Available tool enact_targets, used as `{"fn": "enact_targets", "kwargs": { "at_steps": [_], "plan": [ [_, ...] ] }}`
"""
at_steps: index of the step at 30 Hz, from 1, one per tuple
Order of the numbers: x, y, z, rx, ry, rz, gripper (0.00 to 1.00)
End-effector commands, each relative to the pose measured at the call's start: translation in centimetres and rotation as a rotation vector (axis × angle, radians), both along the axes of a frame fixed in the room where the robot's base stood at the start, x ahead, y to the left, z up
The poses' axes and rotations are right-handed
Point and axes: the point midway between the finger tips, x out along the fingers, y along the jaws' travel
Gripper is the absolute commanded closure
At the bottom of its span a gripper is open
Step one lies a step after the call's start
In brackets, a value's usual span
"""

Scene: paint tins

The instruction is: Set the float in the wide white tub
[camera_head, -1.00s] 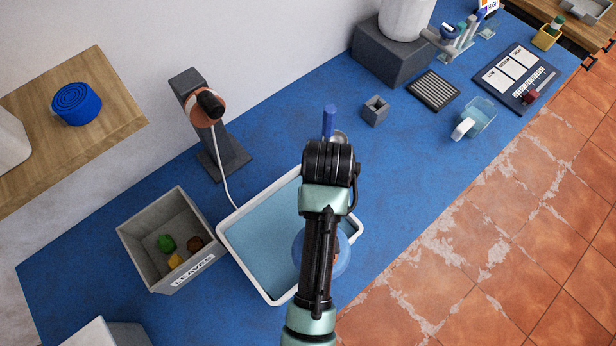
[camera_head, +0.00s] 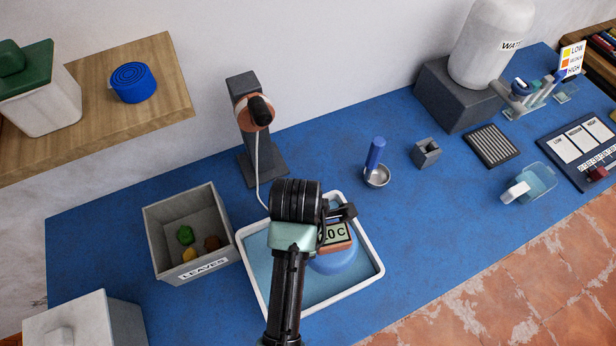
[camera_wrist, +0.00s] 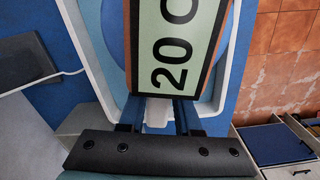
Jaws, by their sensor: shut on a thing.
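The float is a round blue body (camera_head: 338,261) with an upright copper-framed display (camera_head: 336,236) reading "20 C". In the head view it appears inside the outline of the wide white tub (camera_head: 376,262), towards its right side, over pale blue water (camera_head: 258,262). I cannot tell whether it touches the water. My gripper (camera_head: 343,213) is shut on the float near its display; my arm hides part of the tub. In the wrist view the display (camera_wrist: 172,45) stands just beyond the fingers (camera_wrist: 157,110), with the tub's pale rim (camera_wrist: 240,45) to the right.
A grey "LEAVES" bin (camera_head: 160,235) is left of the tub. A grey stand (camera_head: 262,160) with a cable is behind it. A steel cup (camera_head: 377,178) with a blue-handled tool and a small grey block (camera_head: 426,153) stand behind right. Blue counter (camera_head: 430,215) right of the tub is clear.

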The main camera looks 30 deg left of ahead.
Motion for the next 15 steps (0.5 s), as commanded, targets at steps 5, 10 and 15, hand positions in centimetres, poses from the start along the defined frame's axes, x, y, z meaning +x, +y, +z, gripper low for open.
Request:
{"fn": "enact_targets", "kwargs": {
  "at_steps": [5,10,15],
  "plan": [
    [-0.6,0.9,-0.2,0.002,-0.001,0.176,1.00],
    [-0.8,1.0,-2.3,0.000,0.005,0.220,1.00],
    [-0.8,1.0,-5.2,0.000,0.003,0.218,1.00]
  ]
}}
